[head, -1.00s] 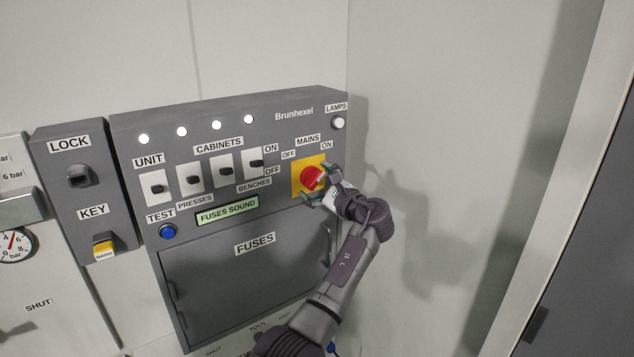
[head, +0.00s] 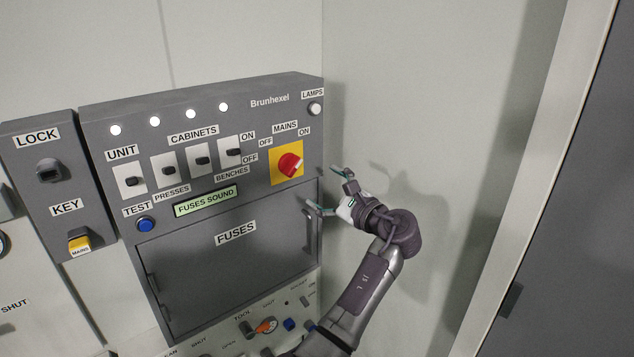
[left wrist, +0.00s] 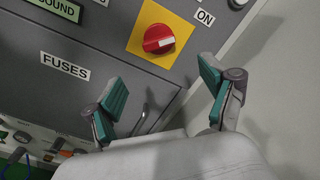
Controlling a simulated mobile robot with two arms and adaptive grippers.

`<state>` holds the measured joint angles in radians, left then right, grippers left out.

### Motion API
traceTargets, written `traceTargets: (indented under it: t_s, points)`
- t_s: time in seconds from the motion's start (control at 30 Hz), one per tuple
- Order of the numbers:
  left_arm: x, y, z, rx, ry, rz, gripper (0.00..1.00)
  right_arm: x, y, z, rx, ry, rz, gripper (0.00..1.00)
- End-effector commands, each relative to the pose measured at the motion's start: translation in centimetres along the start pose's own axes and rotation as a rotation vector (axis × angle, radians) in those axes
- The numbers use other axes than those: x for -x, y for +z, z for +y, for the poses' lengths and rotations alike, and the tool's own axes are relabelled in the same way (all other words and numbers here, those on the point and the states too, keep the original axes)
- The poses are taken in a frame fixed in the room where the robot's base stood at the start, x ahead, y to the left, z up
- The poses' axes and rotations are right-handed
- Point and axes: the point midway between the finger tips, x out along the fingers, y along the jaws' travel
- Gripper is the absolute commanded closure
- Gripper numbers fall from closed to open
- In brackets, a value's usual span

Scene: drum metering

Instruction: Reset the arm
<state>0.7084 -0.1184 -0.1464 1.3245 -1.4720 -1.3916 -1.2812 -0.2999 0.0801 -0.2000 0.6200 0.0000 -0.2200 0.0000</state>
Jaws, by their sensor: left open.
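My left gripper (head: 324,190) is open and empty, to the lower right of the red mains knob (head: 290,164) and apart from it. The knob sits on a yellow plate (head: 276,178) between the OFF and ON labels, its white mark towards the ON side. In the left wrist view the two green-padded fingers (left wrist: 163,90) are spread wide, with the red knob (left wrist: 158,39) beyond them and nothing between them. My right gripper is in neither view.
The grey Brunhexel panel (head: 190,108) carries several switches, a blue test button (head: 146,224) and a display (head: 205,201) reading FUSES SOUND. The fuses door (head: 230,268) has a handle (head: 309,230) close to my gripper. A bare wall (head: 420,120) lies to the right.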

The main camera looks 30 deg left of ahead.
Motion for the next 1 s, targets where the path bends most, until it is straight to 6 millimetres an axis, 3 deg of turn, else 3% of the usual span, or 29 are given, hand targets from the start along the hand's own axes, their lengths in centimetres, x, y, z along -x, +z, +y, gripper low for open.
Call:
traceTargets:
  t_s: [0.57, 0.67, 0.77, 1.0]
  points:
    - [0.1, -0.6, 0.4, -0.003, -0.001, 0.011, 0.17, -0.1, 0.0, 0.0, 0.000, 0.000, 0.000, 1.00]
    - [0.1, -3.3, 2.1, -0.011, -0.008, 0.063, 0.17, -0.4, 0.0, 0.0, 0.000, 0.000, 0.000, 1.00]
    - [0.2, -8.2, 5.5, -0.016, -0.011, 0.166, 0.17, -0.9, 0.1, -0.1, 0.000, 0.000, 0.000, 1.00]
    - [2.5, -21.1, 18.5, 0.021, 0.067, 0.480, 0.17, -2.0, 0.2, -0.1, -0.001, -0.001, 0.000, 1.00]
